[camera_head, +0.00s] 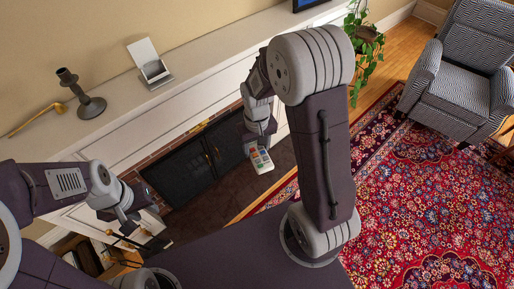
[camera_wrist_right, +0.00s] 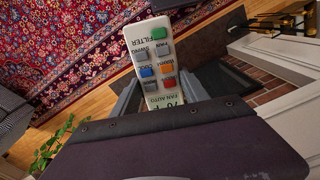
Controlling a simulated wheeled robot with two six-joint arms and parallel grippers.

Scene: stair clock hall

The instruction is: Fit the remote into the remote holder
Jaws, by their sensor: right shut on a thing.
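The remote (camera_head: 261,160) is white with rows of coloured buttons. In the right wrist view the remote (camera_wrist_right: 155,65) sticks out beyond the jaws, its button face towards the camera. My right gripper (camera_head: 255,146) is shut on its near end and holds it in the air in front of the fireplace. What looks like the remote holder (camera_head: 156,76), a small grey tray with a white upright panel, stands on the mantel shelf, up and left of my right gripper and apart from it. My left gripper (camera_head: 127,222) hangs low at the left, away from both; its jaws are too small to judge.
The pale mantel shelf (camera_head: 196,57) also bears a dark candlestick (camera_head: 84,98) and a brass-coloured rod (camera_head: 36,119). A dark fireplace screen (camera_head: 180,172) is below. A potted plant (camera_head: 366,40) and a patterned armchair (camera_head: 462,75) stand right. The red rug (camera_head: 410,200) has open room.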

